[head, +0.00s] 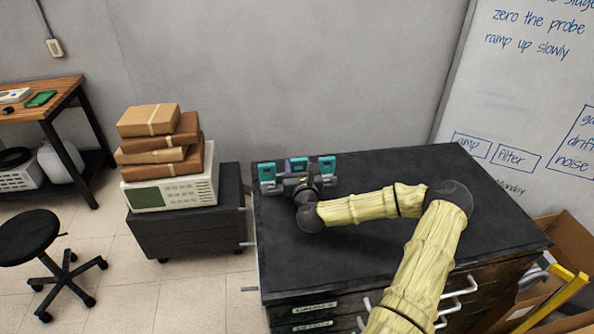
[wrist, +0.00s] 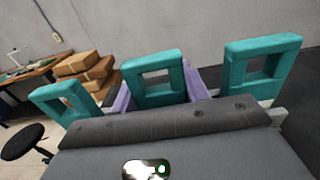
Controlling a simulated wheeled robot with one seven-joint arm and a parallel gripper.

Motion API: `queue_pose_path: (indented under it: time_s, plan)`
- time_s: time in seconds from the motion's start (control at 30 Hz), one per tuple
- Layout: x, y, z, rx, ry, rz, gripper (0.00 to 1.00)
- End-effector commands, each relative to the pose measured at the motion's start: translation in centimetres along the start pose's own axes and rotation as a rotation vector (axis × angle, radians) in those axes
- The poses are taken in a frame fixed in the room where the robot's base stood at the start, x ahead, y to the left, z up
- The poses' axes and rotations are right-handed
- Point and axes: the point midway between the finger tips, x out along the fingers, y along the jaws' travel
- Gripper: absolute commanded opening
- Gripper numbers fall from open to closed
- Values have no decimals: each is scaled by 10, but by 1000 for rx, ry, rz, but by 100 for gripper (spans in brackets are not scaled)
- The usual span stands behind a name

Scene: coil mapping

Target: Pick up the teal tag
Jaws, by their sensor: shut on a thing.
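My gripper (head: 304,180) is at the far left part of the black cabinet top. Its lavender fingers show in the wrist view (wrist: 158,92), one on each side of a teal tag (wrist: 153,65). The gripper is shut on this tag, a block with a square window; it also shows in the head view (head: 298,160). A similar teal frame is at its left (wrist: 59,91) and another at its right (wrist: 261,43). I cannot tell what these two are fixed to. The dark gripper body hides the lower ends of the fingers and the tag.
The black cabinet top (head: 400,250) is otherwise clear. Left of it, a lower black cabinet (head: 185,232) bears a cream instrument (head: 170,195) and several brown parcels (head: 165,155). A stool (head: 30,238) and a wooden table (head: 45,97) are farther left.

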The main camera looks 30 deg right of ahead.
Motion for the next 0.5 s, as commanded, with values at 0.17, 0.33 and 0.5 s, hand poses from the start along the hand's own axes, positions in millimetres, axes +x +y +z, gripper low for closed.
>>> queue_pose_path:
  time_s: [0.17, 0.33, 0.5]
  plan:
    - [0, 0, 19, -2, -5, 0, 23]
    - [0, 2, 51, -2, -5, 3, 23]
    - [0, 2, 82, -1, -4, 2, 23]
